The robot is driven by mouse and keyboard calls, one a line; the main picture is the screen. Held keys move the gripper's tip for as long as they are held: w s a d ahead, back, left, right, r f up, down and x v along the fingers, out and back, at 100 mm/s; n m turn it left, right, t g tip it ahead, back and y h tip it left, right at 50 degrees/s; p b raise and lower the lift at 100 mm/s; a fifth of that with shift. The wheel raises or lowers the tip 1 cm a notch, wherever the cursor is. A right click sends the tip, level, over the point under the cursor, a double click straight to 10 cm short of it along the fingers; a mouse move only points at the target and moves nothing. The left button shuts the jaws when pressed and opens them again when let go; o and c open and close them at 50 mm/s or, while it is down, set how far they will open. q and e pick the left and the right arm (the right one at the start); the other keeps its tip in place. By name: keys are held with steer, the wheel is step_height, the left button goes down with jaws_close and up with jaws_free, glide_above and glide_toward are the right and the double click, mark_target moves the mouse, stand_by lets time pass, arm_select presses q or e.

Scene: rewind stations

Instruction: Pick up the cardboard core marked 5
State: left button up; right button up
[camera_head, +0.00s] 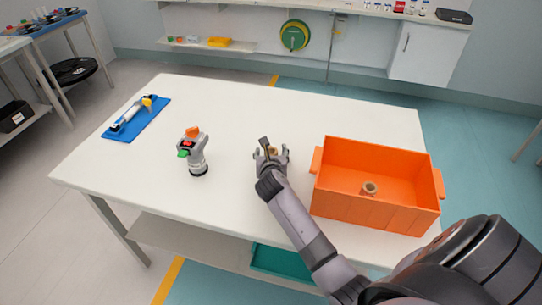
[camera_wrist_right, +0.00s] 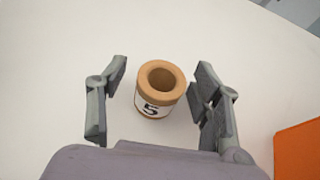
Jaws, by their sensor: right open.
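The cardboard core marked 5 (camera_wrist_right: 158,88) stands upright on the white table, a brown tube with a white label. My left gripper does not show.
The orange crate (camera_head: 340,206) holds another brown core (camera_head: 369,188). A grey device with red and green parts (camera_head: 192,150) stands left of my right gripper. A blue mat (camera_head: 150,124) with a tool lies at the table's far left. The table (camera_head: 270,105) is clear behind.

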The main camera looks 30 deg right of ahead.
steer(key=c, duration=1)
